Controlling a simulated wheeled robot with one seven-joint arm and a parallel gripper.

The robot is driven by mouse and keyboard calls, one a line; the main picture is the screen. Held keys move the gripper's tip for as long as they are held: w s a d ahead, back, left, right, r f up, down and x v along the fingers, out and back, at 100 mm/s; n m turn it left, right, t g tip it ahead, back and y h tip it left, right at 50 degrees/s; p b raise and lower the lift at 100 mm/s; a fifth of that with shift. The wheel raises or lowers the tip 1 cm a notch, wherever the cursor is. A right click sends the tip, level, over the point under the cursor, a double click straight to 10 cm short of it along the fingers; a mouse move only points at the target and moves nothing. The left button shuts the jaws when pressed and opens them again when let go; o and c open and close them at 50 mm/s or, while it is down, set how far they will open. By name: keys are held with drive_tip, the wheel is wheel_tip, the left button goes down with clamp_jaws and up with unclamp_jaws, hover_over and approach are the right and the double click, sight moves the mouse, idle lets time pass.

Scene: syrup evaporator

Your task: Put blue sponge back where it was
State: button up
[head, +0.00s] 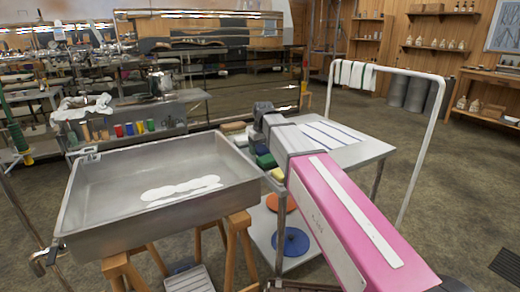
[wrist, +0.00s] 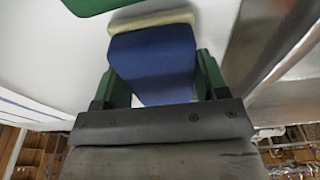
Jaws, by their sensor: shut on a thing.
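The blue sponge (wrist: 152,62) fills the space between the green fingers of my gripper (wrist: 155,78) in the wrist view. The gripper is shut on it, with one finger along each side. A pale cream strip (wrist: 150,22) shows just beyond the sponge's far end; I cannot tell whether it is another sponge. Part of a green sponge (wrist: 92,4) shows at the top edge. The white cart top (wrist: 45,60) lies below. In the head view my arm reaches to the cart's left edge and hides the blue sponge.
A metal pan (head: 100,188) with white patches stands left of the cart, close to my gripper. Sponges, including a green one (head: 265,160) and a yellow one (head: 277,174), sit along the cart's left side. A striped cloth (head: 330,134) lies on the cart top. A white rail (head: 428,135) rises at right.

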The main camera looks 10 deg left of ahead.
sight(262, 148)
drive_tip(key=shift+f, duration=0.1)
drive_tip(key=o, duration=0.9)
drive_tip(key=r, duration=0.4)
drive_tip(key=s+r, duration=0.1)
drive_tip(key=r, duration=0.3)
drive_tip(key=d+r, duration=0.1)
drive_tip(key=r, duration=0.3)
drive_tip(key=shift+s+r, duration=0.1)
drive_tip(key=shift+s, duration=0.15)
